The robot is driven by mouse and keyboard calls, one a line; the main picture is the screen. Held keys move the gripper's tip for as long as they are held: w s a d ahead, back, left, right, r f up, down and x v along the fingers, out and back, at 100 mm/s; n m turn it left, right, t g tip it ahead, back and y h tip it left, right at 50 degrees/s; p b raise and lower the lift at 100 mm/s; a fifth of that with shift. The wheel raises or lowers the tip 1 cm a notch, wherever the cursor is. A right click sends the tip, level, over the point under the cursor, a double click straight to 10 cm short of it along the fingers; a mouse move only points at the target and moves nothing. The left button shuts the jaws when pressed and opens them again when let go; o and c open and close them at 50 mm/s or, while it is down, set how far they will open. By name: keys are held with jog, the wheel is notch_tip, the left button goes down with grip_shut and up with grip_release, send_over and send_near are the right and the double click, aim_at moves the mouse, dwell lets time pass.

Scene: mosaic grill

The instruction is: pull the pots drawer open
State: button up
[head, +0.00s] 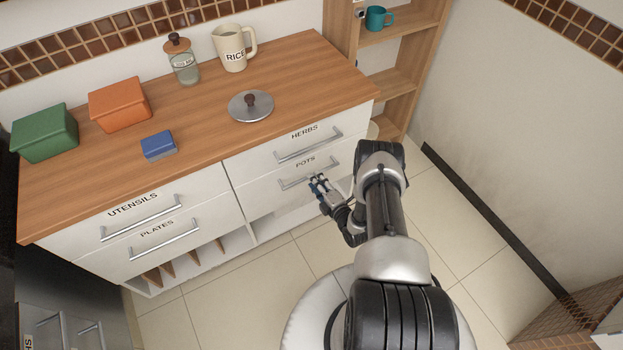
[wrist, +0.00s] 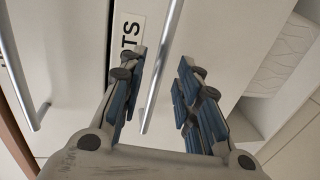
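The pots drawer (head: 255,194) is shut, under the herbs drawer on the right of the counter unit. Its label reads POTS, and its silver bar handle (head: 291,184) runs across the front. My gripper (head: 319,180) is at the right part of this handle. In the wrist view my gripper (wrist: 163,57) is open, with blue-padded fingers spread apart. The pots handle (wrist: 157,85) shows between the fingers, nearer the left one, and I see no finger clamped on it. Part of the label, TS, shows beside the left finger.
The herbs drawer handle (head: 308,146) is just above; it also shows at the left of the wrist view (wrist: 16,75). Open shelving lies below the drawers. A silver lid (head: 250,107) lies on the counter. Floor (head: 450,215) right of my arm is clear.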

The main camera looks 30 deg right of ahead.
jog(key=shift+w+a+f+b, duration=0.1)
jog(key=shift+w+f+b, duration=0.1)
jog(key=shift+w, duration=0.5)
jog(key=shift+w+d+f+b, duration=0.1)
jog(key=shift+w+b, duration=0.05)
jog(key=shift+w, duration=0.5)
jog(key=shift+w+a+f+b, duration=0.1)
jog(key=shift+w+b, duration=0.1)
jog(key=shift+w, duration=0.5)
jog(key=shift+c, duration=0.2)
grip_shut()
